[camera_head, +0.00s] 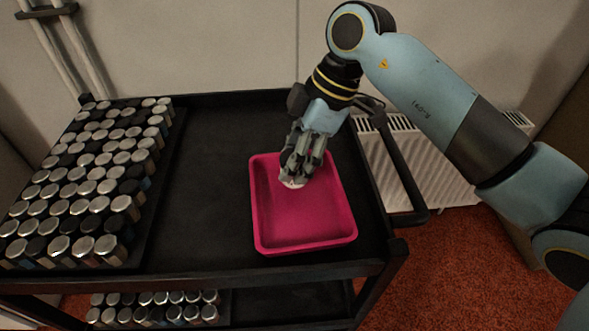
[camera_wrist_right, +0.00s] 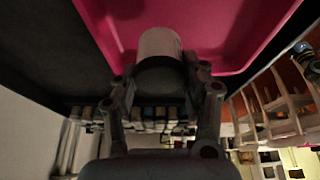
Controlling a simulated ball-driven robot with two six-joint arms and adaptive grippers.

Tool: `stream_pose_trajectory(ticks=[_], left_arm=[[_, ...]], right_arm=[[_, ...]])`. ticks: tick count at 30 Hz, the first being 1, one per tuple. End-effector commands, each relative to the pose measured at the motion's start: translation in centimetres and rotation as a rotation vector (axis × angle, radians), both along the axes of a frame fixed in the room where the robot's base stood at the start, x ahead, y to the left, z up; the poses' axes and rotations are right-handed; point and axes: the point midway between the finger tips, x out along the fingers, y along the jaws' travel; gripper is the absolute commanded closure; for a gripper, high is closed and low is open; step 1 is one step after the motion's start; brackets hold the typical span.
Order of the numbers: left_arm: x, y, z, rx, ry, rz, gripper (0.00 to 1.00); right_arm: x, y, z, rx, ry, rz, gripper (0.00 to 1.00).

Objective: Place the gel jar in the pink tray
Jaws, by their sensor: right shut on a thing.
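The pink tray (camera_head: 300,235) lies on the black cart top, right of its middle, and also fills the upper part of the right wrist view (camera_wrist_right: 225,30). My right gripper (camera_head: 296,175) is over the tray's back part. It is shut on the gel jar (camera_head: 292,183), a small whitish jar mostly hidden by the fingers in the head view. In the right wrist view the jar (camera_wrist_right: 160,44) shows as a pale cylinder with a dark end between the two fingers (camera_wrist_right: 162,85). I cannot tell whether the jar touches the tray floor. My left gripper is not in view.
A dense block of silver- and dark-lidded jars (camera_head: 85,185) covers the cart's left side. The black cart top (camera_head: 210,180) is bare between them and the tray. A cart handle (camera_head: 405,185) is at right, with a white radiator (camera_head: 440,170) beyond.

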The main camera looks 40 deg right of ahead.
Motion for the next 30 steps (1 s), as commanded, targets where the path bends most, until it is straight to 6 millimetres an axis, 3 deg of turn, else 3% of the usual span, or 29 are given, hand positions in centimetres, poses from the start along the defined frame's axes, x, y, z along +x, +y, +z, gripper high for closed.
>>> stream_pose_trajectory(ticks=[3, 6, 15, 16, 21, 30], left_arm=[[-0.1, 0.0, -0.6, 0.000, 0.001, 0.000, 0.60], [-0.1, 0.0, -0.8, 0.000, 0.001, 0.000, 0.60], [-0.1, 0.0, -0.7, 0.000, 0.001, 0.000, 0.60], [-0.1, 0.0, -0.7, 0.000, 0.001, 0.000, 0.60], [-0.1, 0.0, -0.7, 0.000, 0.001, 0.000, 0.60], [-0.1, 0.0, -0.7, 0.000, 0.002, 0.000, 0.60]], right_arm=[[-0.1, 0.0, -2.2, 0.002, 0.005, 0.000, 0.89], [-0.1, 0.0, -3.1, 0.002, 0.001, 0.001, 0.89], [0.0, 0.0, -3.2, 0.001, 0.000, 0.000, 0.89], [0.0, 0.0, -3.3, 0.000, 0.001, 0.000, 0.54], [0.0, 0.0, -3.2, 0.000, 0.000, 0.001, 0.32], [0.0, 0.0, -3.0, 0.001, -0.001, 0.001, 0.32]])
